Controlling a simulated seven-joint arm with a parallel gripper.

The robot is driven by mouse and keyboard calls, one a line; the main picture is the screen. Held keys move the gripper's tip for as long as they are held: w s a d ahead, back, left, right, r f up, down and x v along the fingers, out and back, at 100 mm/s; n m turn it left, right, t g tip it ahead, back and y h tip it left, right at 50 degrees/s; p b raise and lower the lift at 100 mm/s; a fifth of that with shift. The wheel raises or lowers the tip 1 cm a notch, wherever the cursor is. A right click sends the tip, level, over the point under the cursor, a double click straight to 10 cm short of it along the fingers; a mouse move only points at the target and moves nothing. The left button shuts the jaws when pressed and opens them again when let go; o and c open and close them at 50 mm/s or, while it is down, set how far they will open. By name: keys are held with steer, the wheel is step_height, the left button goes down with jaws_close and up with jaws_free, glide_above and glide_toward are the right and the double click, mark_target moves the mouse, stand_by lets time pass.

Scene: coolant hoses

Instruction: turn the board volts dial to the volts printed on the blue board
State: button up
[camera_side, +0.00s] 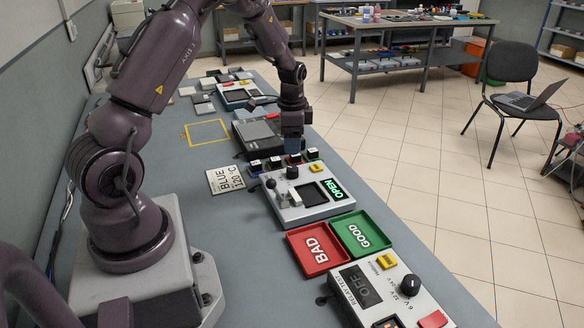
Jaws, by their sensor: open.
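A relay tester (388,296) at the bottom right has a black dial (410,284) with volt marks beside it; "6 V" reads clearly and the pointer is too small to read. Its display shows "OFF". Another black dial (291,172) stands on a grey box (296,207) whose green display reads "OPEN". I cannot tell which dial is the board volts dial. No blue board with printed volts can be made out. My gripper (292,152) is open, pointing down just behind the grey box's dial. Its fingertips are small, and contact cannot be judged.
Small black-and-white blocks (276,162) stand near my gripper. Red "BAD" (296,238) and green "GOOD" (345,222) trays lie between the box and tester. A yellow-outlined square (206,132) is empty.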

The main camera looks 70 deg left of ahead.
mark_target(292, 168)
steer(key=f, duration=0.9)
steer(key=shift+w+a, duration=0.1)
steer(key=shift+a, duration=0.1)
steer(key=c, duration=0.9)
